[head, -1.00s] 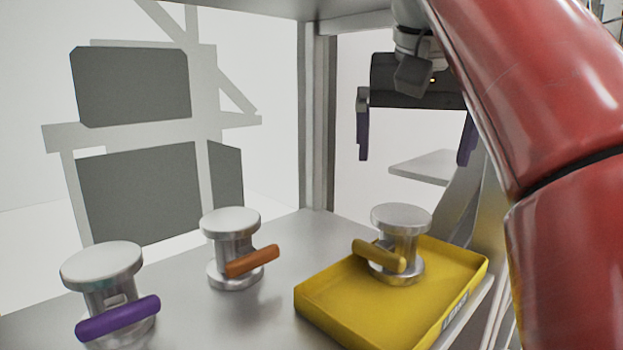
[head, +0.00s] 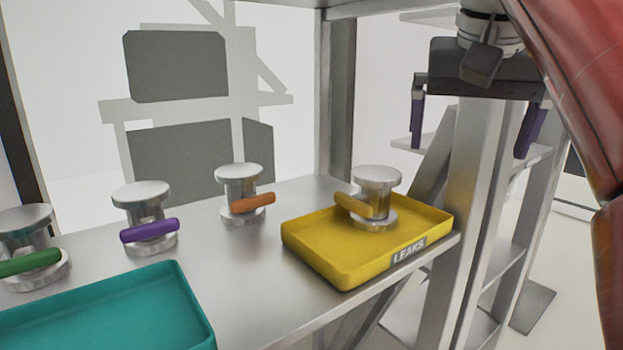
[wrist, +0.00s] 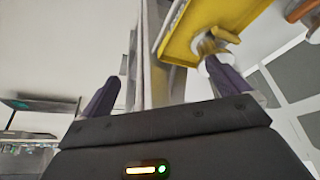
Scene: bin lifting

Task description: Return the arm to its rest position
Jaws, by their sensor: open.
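My gripper (head: 474,127) hangs at the upper right of the head view, with its two purple fingers pointing down and spread wide apart. It is open and nothing is between the fingers. It is to the right of the yellow tray (head: 335,275), apart from it. The gripper body and both fingers also show in the wrist view (wrist: 170,95). My red arm comes down along the right edge of the head view. A metal spool-shaped part with a yellow handle (head: 355,206) stands upright in the yellow tray, which is labelled LEAKS.
Metal parts with an orange handle (head: 253,203), a purple handle (head: 150,231) and a green handle (head: 28,263) stand on the metal shelf (head: 255,268). A teal tray (head: 110,305) is at the front left. Shelf posts (head: 470,200) stand close to my gripper.

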